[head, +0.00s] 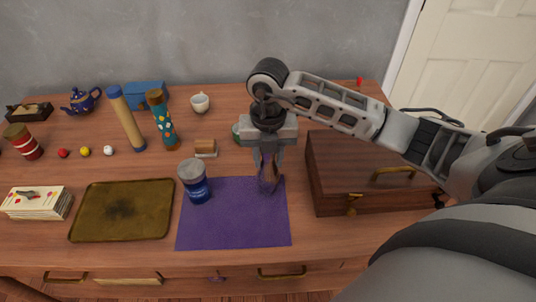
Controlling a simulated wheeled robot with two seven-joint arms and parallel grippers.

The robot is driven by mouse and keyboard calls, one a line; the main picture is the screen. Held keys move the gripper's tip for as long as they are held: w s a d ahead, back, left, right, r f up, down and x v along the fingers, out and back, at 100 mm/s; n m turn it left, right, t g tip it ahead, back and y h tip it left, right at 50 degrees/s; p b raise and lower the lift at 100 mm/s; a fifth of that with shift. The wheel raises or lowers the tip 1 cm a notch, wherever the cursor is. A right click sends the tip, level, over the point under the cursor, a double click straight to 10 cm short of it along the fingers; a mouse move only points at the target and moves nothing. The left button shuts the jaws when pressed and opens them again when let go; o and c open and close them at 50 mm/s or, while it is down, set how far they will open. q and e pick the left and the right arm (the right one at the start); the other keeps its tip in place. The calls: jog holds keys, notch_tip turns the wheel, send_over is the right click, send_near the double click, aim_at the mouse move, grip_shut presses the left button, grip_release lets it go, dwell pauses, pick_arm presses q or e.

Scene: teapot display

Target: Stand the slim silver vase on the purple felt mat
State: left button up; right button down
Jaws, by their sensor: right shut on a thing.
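The purple felt mat (232,228) lies flat on the wooden table near its front edge. My right gripper (269,186) points down over the right part of the mat, its fingers shut on the slim silver vase (267,165). The vase looks upright and is mostly hidden by the fingers, with purple tints on its shiny surface. I cannot tell whether its base touches the mat. My left gripper is not in view.
A wooden chest (345,165) with brass handles stands close right of the mat. A tarnished brass tray (122,210) lies left. Behind stand a tan cylinder (127,120), a teal patterned cylinder (162,120) and a small wooden block (205,147). The mat's front is bare.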

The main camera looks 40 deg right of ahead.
jog(key=shift+f, duration=0.15)
jog(key=shift+f, duration=0.2)
jog(key=c, duration=1)
grip_release()
jog(key=shift+r, duration=0.1)
